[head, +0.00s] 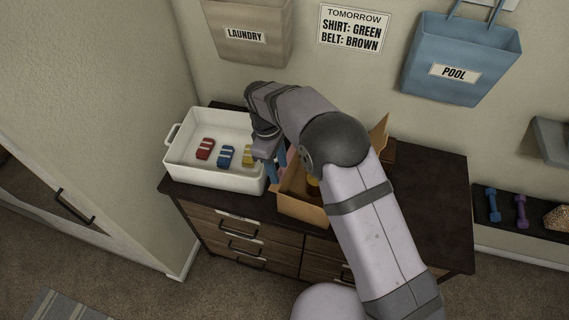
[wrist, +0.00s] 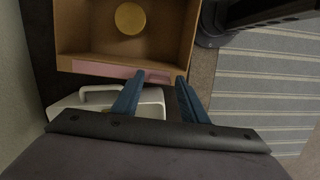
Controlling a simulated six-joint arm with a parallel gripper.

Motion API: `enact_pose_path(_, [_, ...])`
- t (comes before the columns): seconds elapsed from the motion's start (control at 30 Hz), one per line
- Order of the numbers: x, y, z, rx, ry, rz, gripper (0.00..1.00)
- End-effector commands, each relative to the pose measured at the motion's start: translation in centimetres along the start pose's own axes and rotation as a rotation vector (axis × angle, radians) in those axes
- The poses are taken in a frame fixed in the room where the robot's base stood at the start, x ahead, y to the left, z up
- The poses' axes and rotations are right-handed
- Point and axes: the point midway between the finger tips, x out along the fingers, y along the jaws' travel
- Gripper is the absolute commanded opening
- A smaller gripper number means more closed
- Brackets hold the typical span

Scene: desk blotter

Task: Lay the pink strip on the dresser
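The pink strip (wrist: 102,69) lies along the near edge of the cardboard box in the wrist view, passing behind my left fingertip and ending between the fingers. A little pink also shows beside my fingers in the head view; my arm hides most of it. My gripper (wrist: 161,77) has its two blue fingers spread apart at the strip's right end. I cannot tell whether they touch it. In the head view, my gripper (head: 276,165) is between the white tray and the box. The dark-topped dresser (head: 440,215) stands under both.
The white tray (head: 215,181) holds a red bundle (head: 205,149), a blue bundle (head: 225,156) and a yellow bundle (head: 249,155). The cardboard box (head: 298,208) is open, with a round yellow thing (wrist: 130,18) inside. The dresser top is clear at the right.

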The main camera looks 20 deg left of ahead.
Motion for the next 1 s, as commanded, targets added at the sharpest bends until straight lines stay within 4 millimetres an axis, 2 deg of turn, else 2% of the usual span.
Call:
enact_pose_path(0.03, [0.0, 0.0, 0.0, 0.000, 0.000, 0.000, 0.26])
enact_pose_path(0.1, [0.0, 0.0, 0.0, 0.000, 0.000, 0.000, 0.14])
enact_pose_path(0.67, [-0.7, 0.1, 0.0, 0.000, 0.002, 0.002, 0.14])
enact_pose_path(0.87, [-2.5, 0.1, 0.3, 0.000, 0.003, 0.003, 0.14])
enact_pose_path(1.0, [-4.7, 0.1, 0.6, 0.000, 0.005, 0.004, 0.14])
